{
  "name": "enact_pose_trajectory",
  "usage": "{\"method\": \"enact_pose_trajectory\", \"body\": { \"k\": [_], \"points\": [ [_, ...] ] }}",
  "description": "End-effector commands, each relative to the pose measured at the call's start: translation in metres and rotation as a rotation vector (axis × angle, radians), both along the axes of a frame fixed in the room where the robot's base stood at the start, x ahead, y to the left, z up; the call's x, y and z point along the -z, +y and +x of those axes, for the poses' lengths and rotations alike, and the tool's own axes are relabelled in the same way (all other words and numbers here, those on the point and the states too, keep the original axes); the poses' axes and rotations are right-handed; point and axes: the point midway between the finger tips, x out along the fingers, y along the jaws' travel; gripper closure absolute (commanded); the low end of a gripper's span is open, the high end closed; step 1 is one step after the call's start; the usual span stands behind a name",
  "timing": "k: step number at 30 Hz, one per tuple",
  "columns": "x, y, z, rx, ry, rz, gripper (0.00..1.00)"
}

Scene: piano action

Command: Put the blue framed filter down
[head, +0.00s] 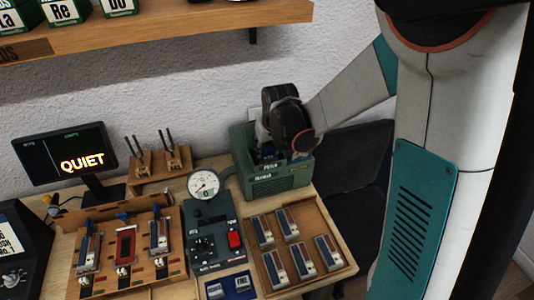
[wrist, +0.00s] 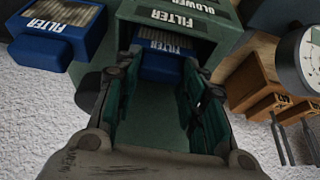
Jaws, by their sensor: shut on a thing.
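My gripper (wrist: 160,75) reaches down at the green blower box (wrist: 230,35), with its fingers on either side of a blue framed filter (wrist: 163,63). The filter has a pale pleated face and a FILTER label, and sits at the opening of the box. The gripper is shut on it. In the head view my gripper (head: 285,130) is over the green box (head: 280,184), and only a bit of blue shows there. A second blue framed filter (wrist: 45,48) lies outside the box at the wrist view's upper left.
A round gauge (head: 203,184) stands just left of the box. A wooden tray (head: 335,240) with several small blocks is in front. A QUIET screen (head: 65,155) and a wooden rack with upright forks (head: 160,165) are farther left. A shelf (head: 150,30) hangs above.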

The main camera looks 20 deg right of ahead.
Motion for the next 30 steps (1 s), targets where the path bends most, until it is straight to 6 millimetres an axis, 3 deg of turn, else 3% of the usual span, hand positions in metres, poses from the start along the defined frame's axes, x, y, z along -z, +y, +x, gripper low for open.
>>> {"method": "enact_pose_trajectory", "body": {
  "k": [6, 17, 18, 19, 30],
  "points": [
    [0.029, 0.0, 0.001, 0.0, 0.0, 0.0, 0.79],
    [0.033, 0.0, 0.0, 0.0, 0.0, 0.0, 0.79],
    [0.033, 0.0, 0.0, 0.0, 0.0, 0.0, 0.58],
    [0.032, 0.0, 0.0, 0.0, 0.0, 0.0, 0.54],
    [0.03, 0.0, 0.0, 0.0, 0.0, 0.0, 0.54]
  ]
}}
